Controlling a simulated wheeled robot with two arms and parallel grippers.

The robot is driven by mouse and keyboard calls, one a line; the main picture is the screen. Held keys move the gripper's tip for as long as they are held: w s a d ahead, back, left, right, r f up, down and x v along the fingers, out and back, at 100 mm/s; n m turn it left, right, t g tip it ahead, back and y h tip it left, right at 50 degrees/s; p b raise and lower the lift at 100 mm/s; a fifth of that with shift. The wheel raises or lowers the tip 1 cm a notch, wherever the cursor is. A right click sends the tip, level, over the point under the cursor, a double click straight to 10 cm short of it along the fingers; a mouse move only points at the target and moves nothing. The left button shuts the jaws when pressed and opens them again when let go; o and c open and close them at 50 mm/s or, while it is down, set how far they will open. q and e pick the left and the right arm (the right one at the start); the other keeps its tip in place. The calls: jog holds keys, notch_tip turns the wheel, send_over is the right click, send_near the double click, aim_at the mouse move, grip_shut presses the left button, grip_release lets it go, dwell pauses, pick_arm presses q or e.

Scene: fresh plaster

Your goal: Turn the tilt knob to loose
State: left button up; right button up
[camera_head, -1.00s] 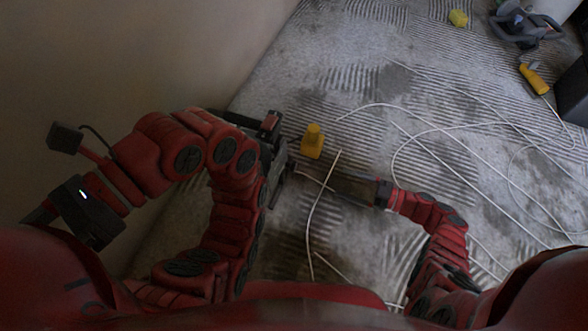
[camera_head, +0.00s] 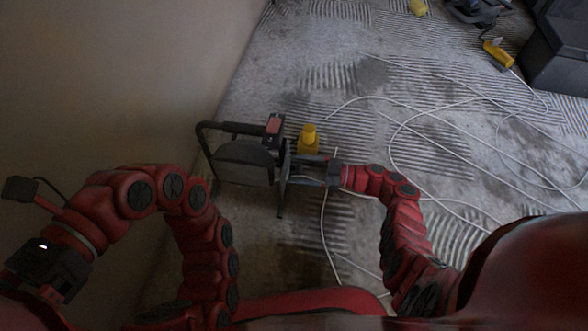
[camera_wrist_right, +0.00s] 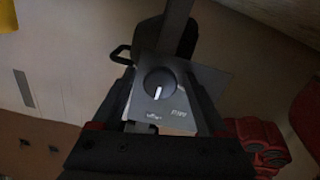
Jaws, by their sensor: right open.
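The tilt knob (camera_wrist_right: 160,84) is a dark round dial with a white pointer mark, on a grey plate (camera_wrist_right: 205,78) in the right wrist view. The mark points down in that picture. Small labels below it are too blurred to read surely. The knob belongs to a black framed device (camera_head: 243,160) with a handle, by the wall; the knob is hidden in the head view. My right gripper (camera_head: 303,171) is open at the device's right side; its fingers (camera_wrist_right: 160,103) stand either side of the knob, apart from it. My left wrist (camera_head: 48,262) is at far left, fingers unclear.
A yellow object (camera_head: 308,140) stands just behind my right gripper. A white cable (camera_head: 395,130) loops over the ridged grey floor. A yellow-handled tool (camera_head: 498,54) and a dark case (camera_head: 560,55) lie at the back right. The wall (camera_head: 110,80) closes the left side.

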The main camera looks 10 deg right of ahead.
grip_shut()
dwell(0.4)
